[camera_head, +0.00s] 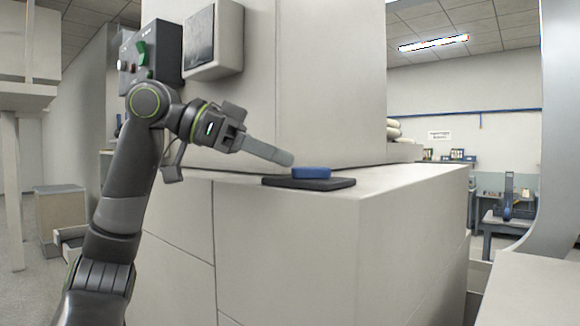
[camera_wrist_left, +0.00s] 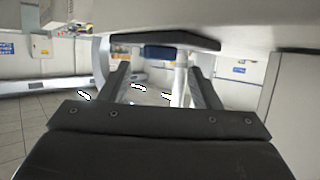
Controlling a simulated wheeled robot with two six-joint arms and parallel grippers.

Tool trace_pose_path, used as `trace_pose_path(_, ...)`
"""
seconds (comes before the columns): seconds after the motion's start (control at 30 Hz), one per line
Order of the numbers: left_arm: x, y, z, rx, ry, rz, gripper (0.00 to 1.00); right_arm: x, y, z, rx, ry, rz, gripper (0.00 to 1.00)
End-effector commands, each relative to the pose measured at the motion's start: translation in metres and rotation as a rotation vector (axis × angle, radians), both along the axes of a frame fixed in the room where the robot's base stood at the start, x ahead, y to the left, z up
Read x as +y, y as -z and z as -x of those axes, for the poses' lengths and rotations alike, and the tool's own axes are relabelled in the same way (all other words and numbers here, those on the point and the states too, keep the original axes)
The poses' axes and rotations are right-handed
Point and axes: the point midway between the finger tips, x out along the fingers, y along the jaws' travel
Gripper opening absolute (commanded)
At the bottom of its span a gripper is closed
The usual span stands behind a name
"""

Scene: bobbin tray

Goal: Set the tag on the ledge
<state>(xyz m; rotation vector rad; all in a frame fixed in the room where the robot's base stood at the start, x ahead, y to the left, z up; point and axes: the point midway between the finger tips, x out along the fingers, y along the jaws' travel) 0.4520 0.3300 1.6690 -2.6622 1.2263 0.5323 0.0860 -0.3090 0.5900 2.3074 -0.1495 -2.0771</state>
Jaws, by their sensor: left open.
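A blue tag (camera_head: 311,172) lies flat on a dark pad (camera_head: 335,184) on top of the pale ledge (camera_head: 400,178). My left gripper (camera_head: 288,158) is just to the left of the tag and slightly higher, pointing towards it. In the left wrist view, the fingers of the left gripper (camera_wrist_left: 160,70) stand apart with nothing held. The tag (camera_wrist_left: 160,52) and pad (camera_wrist_left: 205,43) appear past the fingertips there, with the tag between the two finger lines. My right gripper is in neither view.
A tall pale cabinet wall (camera_head: 330,80) rises behind the pad. A grey box (camera_head: 214,40) is mounted on it at the upper left. White sacks (camera_head: 393,132) lie farther back. The ledge is clear to the right of the pad.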

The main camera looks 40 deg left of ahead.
Motion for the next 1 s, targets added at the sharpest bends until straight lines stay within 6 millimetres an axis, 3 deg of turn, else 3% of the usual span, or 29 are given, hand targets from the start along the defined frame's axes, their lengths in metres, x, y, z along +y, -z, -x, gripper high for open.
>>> trace_pose_path(0.2,0.035,-0.019,0.030,-0.003,-0.003,0.002,0.57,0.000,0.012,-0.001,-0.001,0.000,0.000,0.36)
trace_pose_path(0.4,0.056,-0.031,0.048,-0.003,-0.001,0.001,0.57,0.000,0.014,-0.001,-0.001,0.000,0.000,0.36)
trace_pose_path(1.0,0.064,-0.034,0.054,-0.001,-0.001,-0.001,0.57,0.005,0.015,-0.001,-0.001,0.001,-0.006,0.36)
